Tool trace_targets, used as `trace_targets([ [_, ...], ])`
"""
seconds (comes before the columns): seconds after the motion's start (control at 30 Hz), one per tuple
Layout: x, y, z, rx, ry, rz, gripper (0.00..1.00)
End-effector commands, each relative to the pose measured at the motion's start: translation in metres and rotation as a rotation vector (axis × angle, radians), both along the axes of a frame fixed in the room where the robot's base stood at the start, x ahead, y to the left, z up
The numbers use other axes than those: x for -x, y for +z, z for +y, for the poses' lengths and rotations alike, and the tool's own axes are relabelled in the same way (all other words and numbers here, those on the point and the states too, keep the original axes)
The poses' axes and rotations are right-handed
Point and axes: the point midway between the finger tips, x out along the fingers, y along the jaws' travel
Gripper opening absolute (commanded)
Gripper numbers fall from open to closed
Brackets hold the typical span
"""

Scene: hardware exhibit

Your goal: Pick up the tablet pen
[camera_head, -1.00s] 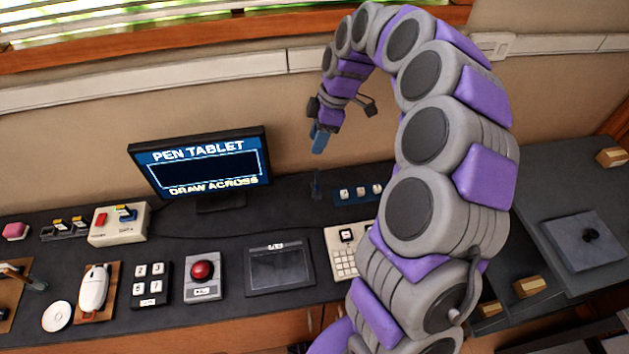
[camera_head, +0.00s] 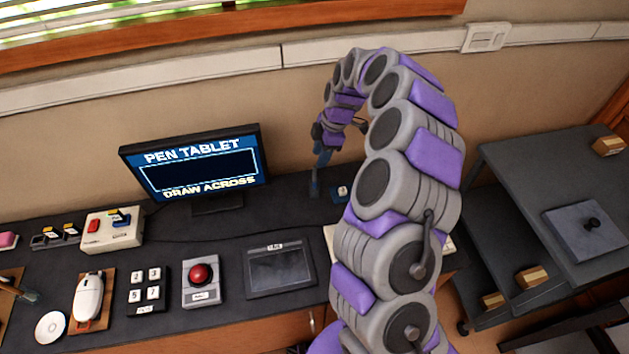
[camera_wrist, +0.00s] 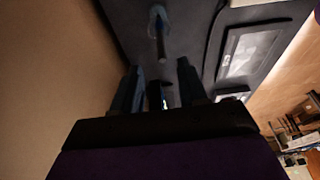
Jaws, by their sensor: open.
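The tablet pen seems to be the slim dark upright thing (camera_head: 314,184) near the back of the desk, right of the monitor. It seems to show in the wrist view (camera_wrist: 160,36) as a thin dark shaft in a bluish holder, beyond my fingertips. Pen and holder are hard to tell apart. My gripper (camera_head: 321,160) points down just above it in the head view. In the wrist view my two fingers (camera_wrist: 160,78) are apart, with a dark shape between their bases that I cannot make out. Contact with the pen cannot be told.
The monitor (camera_head: 196,165) reading "PEN TABLET, DRAW ACROSS" stands left of my gripper. The pen tablet (camera_head: 280,270) lies near the desk's front edge, beside the red button box (camera_head: 201,281). The wall (camera_head: 290,112) is close behind my gripper.

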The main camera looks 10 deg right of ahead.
Motion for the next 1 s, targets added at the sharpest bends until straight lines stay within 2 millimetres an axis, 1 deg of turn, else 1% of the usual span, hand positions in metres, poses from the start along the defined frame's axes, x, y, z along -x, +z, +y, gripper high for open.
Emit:
trace_targets([
  [0.03, 0.001, -0.013, 0.004, 0.000, 0.003, 0.006, 0.42],
  [0.13, 0.001, -0.029, 0.009, -0.001, 0.002, 0.006, 0.42],
  [0.2, 0.001, -0.036, 0.010, -0.001, 0.000, 0.004, 0.42],
  [0.37, 0.001, -0.043, 0.012, -0.001, 0.000, 0.003, 0.42],
  [0.47, 0.002, -0.054, 0.015, -0.002, 0.000, 0.005, 0.42],
  [0.6, 0.002, -0.074, 0.020, 0.000, 0.003, 0.006, 0.42],
  [0.7, 0.002, -0.085, 0.023, 0.000, 0.001, 0.002, 0.42],
  [0.8, 0.001, -0.088, 0.024, 0.000, -0.001, 0.000, 0.42],
  [0.97, 0.001, -0.087, 0.024, 0.000, -0.001, 0.000, 0.42],
  [1.0, 0.001, -0.087, 0.024, 0.000, -0.001, 0.001, 0.39],
])
